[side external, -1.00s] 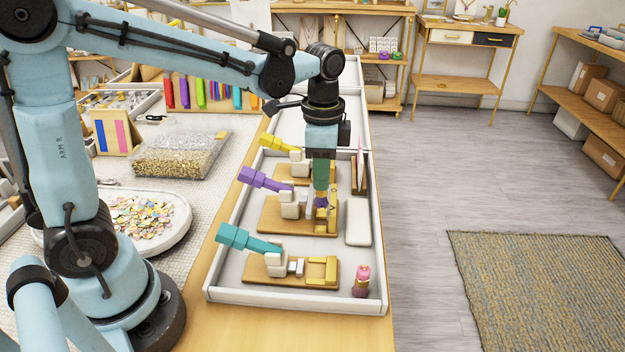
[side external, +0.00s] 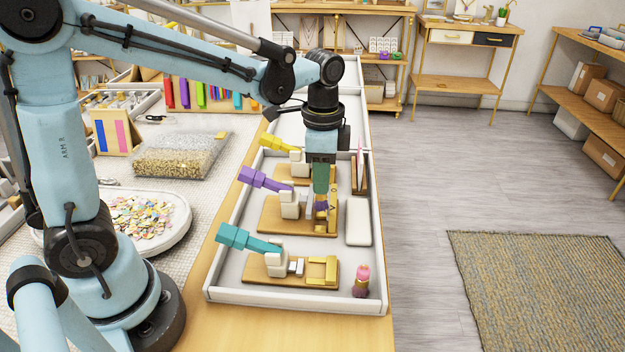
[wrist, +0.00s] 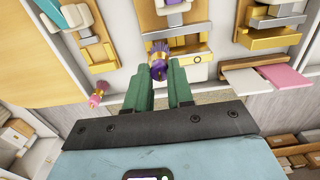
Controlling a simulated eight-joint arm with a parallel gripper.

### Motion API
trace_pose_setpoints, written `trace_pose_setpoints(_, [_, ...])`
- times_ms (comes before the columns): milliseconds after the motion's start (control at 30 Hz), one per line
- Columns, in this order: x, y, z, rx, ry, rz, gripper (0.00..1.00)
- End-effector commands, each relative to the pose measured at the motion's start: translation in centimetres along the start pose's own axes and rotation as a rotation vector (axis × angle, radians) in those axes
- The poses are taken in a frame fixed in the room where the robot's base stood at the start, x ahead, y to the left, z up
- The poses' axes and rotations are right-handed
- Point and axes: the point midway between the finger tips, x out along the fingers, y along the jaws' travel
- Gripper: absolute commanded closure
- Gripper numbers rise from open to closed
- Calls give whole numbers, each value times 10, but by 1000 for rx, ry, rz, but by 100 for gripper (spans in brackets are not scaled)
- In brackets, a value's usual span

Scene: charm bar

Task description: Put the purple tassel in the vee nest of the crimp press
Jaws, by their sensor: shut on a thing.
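The purple tassel (wrist: 158,62) is between the green fingertips of my gripper (wrist: 160,72) in the wrist view, and the gripper is shut on it. In the side view my gripper (side external: 321,192) points down over the gold nest end of the purple-handled crimp press (side external: 272,213). The tassel (side external: 321,207) shows as a small purple patch there, partly hidden by the fingers. In the wrist view the tassel is beside the gold nest part (wrist: 195,68). I cannot tell whether it touches the vee nest.
A teal-handled press (side external: 262,272) stands in front and a yellow-handled press (side external: 298,172) behind, in the same white tray (side external: 295,303). A pink tassel (side external: 361,282) stands at the tray's front right. A white block (side external: 358,222) lies right of the middle press.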

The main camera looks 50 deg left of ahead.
Motion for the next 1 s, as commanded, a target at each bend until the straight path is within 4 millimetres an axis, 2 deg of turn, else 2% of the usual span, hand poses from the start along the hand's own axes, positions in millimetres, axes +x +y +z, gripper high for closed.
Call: trace_pose_setpoints(1000, [11, 0, 0, 0, 0, 0, 100])
